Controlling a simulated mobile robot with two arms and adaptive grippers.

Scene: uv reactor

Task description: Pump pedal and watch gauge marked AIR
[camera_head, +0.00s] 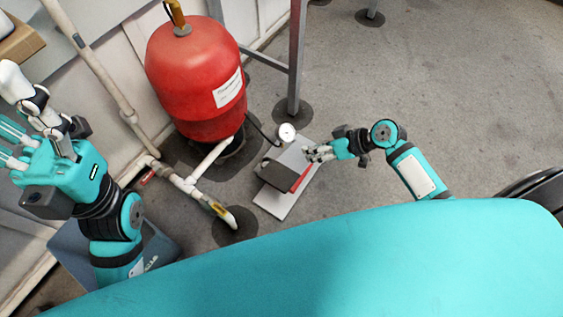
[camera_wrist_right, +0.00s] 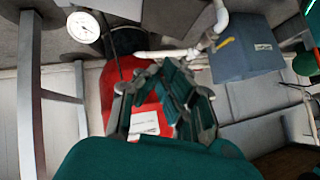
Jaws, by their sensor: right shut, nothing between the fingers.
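The pedal unit (camera_head: 277,184) lies on the floor in the middle of the head view: a pale base plate with a dark grey block and a red strip. A round white-faced gauge (camera_head: 287,133) stands just behind it; it also shows at the upper left of the right wrist view (camera_wrist_right: 83,27). Its marking and reading are too small to tell. My right gripper (camera_head: 313,154) is shut and empty, over or beside the pedal's right end; contact cannot be told. Its fingers fill the middle of the wrist view (camera_wrist_right: 165,78). My left gripper (camera_head: 12,143) is open and empty, far left.
A red tank (camera_head: 195,75) with a white label stands behind the pedal. White pipes (camera_head: 192,183) run left of it. A grey metal leg (camera_head: 297,60) stands behind the gauge. A blue-grey box (camera_head: 160,250) is at lower left. The floor to the right is mostly clear.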

